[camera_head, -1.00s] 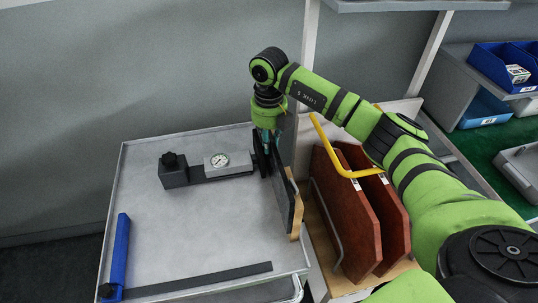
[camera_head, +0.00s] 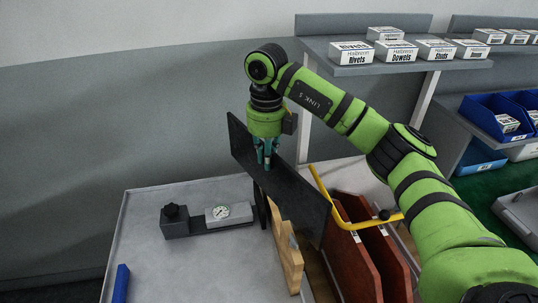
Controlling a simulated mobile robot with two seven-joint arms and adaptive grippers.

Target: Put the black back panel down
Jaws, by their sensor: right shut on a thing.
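The black back panel (camera_head: 298,192) is a long dark board, held on edge and tilted in the picture, high above the right side of the grey table (camera_head: 150,228). My right gripper (camera_head: 267,163) is shut on its upper edge, left of the panel's middle. Below the panel, a light wooden piece (camera_head: 289,258) stands on edge at the table's right side. The panel hides part of this piece. My left gripper is not in view.
A blue bar (camera_head: 121,284) is at the front left. Red-brown panels (camera_head: 355,265) and a yellow handle (camera_head: 333,200) stand to the right. The left table surface is mostly clear.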

